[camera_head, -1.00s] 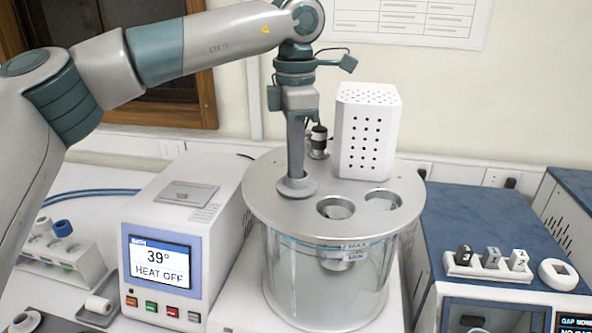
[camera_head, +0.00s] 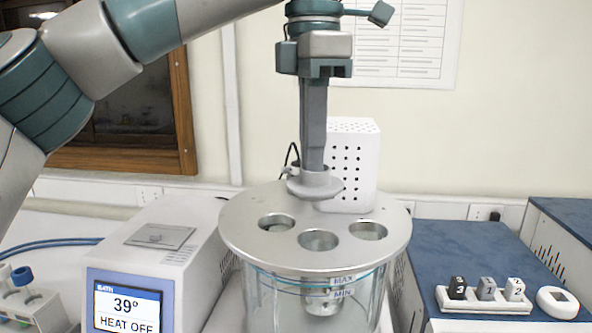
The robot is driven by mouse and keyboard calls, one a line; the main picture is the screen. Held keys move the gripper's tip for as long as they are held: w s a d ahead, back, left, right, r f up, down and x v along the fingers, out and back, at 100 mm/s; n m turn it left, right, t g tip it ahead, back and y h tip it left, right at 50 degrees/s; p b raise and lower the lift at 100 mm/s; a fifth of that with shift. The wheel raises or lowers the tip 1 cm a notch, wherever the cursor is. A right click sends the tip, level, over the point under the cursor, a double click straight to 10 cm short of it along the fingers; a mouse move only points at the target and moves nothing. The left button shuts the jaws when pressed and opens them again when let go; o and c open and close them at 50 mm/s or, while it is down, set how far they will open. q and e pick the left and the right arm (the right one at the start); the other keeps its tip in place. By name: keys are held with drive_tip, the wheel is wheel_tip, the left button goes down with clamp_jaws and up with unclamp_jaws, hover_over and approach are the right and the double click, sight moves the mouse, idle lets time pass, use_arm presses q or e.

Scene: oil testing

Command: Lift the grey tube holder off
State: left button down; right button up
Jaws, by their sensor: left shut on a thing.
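My left gripper (camera_head: 313,130) points down over the bath lid and is shut on the grey tube holder. The holder's round grey flange (camera_head: 315,185) shows under the jaws, near the back of the lid and in front of the white box; its height over the lid is hard to judge, and what is under it is hidden. The round metal lid (camera_head: 240,240) has a left hole (camera_head: 276,222), a middle hole (camera_head: 318,239) and a right hole (camera_head: 368,230) in view, with no holder flange on the left one. My right gripper is not in view.
A perforated white box (camera_head: 355,165) stands on the lid's back. The bath control unit (camera_head: 150,262) reads 39°, HEAT OFF. A blue-topped device (camera_head: 470,240) with a white block (camera_head: 484,299) of small labelled pieces is at right. A tube rack (camera_head: 30,310) is at lower left.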

use_arm(q)
drive_tip(key=shift+s+d+r, duration=0.15)
drive_tip(key=shift+s+r, duration=0.15)
drive_tip(key=shift+s, duration=0.1)
idle(0.4)
